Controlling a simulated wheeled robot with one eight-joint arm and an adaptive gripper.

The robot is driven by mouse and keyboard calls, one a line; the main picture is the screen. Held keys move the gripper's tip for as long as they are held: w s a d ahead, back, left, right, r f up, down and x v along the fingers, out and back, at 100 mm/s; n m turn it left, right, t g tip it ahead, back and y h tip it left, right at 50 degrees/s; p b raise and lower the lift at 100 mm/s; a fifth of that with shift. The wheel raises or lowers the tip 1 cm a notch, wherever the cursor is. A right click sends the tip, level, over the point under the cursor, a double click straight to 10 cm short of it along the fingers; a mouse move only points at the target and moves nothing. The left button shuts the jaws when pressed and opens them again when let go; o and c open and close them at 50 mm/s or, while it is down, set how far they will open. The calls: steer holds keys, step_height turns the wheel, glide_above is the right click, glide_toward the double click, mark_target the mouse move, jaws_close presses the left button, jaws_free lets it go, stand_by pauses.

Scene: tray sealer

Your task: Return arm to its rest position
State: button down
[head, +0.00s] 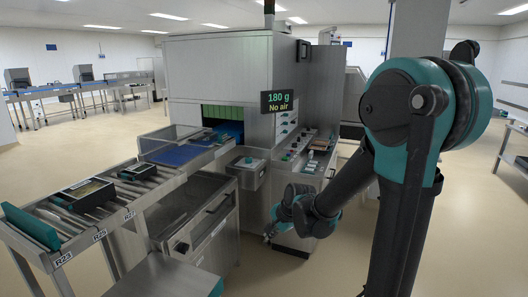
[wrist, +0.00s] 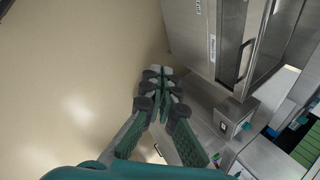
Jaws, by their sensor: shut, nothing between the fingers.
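My gripper (head: 269,235) is in front of the tray sealer (head: 222,72), low and to the right of its front, at the end of my teal and black arm. In the wrist view my gripper (wrist: 158,88) shows its green fingers brought together with nothing between them. The tan floor lies behind the fingers on the left, and steel cabinet faces lie on the right. The arm reaches in from the right side of the head view and bends down at the elbow.
A display (head: 278,101) reads "180 g, No air". A control panel (head: 305,148) with buttons and small items is just behind the arm. A roller conveyor (head: 108,205) at left carries dark trays (head: 84,193). A steel surface (head: 165,278) stands front left.

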steer(key=s+d+f+n+h, duration=0.1)
steer(key=s+d+n+h, duration=0.1)
steer(key=s+d+n, duration=0.3)
steer(key=s+d+f+n+h, duration=0.1)
steer(key=s+d+n, duration=0.4)
steer(key=s+d, duration=0.7)
steer(key=shift+s+d+f+n+h, duration=0.2)
steer(key=shift+f+n+h, duration=0.1)
steer(key=shift+h, duration=0.2)
steer(key=c, duration=2.3)
jaws_free()
